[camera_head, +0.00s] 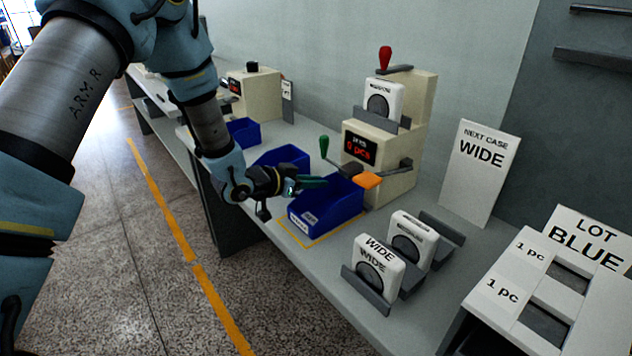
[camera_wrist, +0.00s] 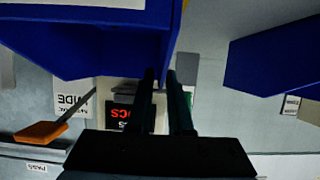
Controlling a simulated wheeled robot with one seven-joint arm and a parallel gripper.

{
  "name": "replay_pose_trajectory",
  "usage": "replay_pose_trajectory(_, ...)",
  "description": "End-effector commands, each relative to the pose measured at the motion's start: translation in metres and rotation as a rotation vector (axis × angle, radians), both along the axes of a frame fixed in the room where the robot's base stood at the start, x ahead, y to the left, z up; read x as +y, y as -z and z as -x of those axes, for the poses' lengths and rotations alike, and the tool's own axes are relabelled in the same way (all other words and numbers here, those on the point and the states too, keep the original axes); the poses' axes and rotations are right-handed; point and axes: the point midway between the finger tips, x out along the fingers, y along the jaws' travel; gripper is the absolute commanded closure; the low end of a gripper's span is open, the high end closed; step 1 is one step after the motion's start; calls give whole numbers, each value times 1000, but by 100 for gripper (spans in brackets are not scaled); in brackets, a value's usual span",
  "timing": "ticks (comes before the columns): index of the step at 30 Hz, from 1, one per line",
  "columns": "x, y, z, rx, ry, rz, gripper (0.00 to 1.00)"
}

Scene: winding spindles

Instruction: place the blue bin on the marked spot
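The blue bin (camera_head: 328,210) with a white label on its front stands at the marked spot, a yellow outline (camera_head: 304,245) on the bench. The outline shows along the bin's front and left sides. I cannot tell whether the bin's base touches the bench. My gripper (camera_head: 313,183) is at the bin's upper left rim. In the wrist view, its fingers (camera_wrist: 165,95) are close together with the bin's wall (camera_wrist: 110,45) between them. The fingertips and the bin's inside are partly hidden.
Another blue bin (camera_head: 281,158) stands behind and left. A beige machine (camera_head: 385,150) with a green-knobbed lever and an orange piece (camera_head: 367,180) is close behind the bin. White WIDE cases (camera_head: 377,265) sit in grey holders to the right. A NEXT CASE sign (camera_head: 480,170) stands farther right.

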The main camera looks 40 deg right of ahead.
Motion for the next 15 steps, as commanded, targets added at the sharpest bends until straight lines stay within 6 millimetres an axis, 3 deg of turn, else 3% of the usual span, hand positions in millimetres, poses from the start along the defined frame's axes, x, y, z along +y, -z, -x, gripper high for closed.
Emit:
replay_pose_trajectory(4, 0, 0, 0, 0, 0, 0, 66)
replay_pose_trajectory(15, 5, -4, -1, -1, -2, 0, 66)
